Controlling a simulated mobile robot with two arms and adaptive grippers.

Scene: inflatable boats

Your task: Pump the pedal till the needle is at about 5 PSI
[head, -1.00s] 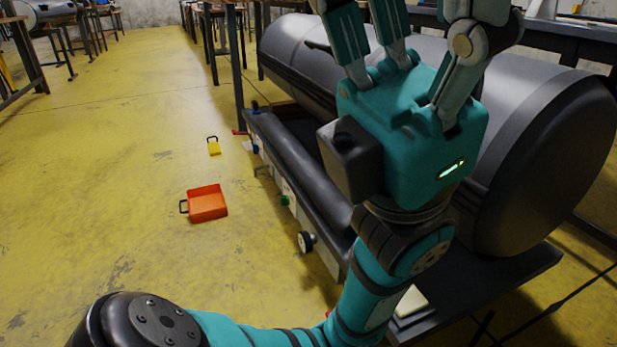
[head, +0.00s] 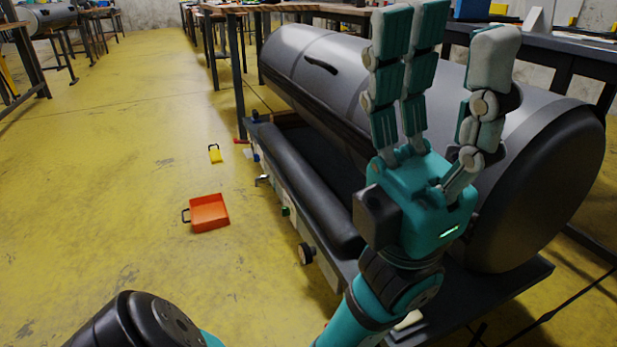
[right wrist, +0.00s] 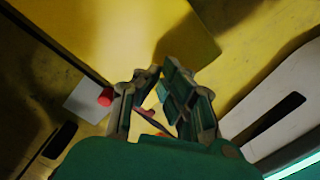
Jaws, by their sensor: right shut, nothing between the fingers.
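My left gripper (head: 450,38) stands large on the right of the head view, its fingers pointing up and spread. It is empty, in front of a big grey inflated tube (head: 540,170). My right gripper (right wrist: 155,80) shows only in the right wrist view, above a yellow surface (right wrist: 130,35). Its fingers are drawn in at the tips, with nothing held. I cannot make out a pedal or a gauge needle for certain. A small round black-and-white part (head: 306,252), possibly a dial or knob, sits on the side of the low dark stand.
A red knob (right wrist: 105,97) by a pale plate lies left of the right gripper. An orange tray (head: 208,213) and a small yellow object (head: 215,154) lie on the floor. The low stand (head: 330,195) carries a dark roll. Open yellow floor lies to the left.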

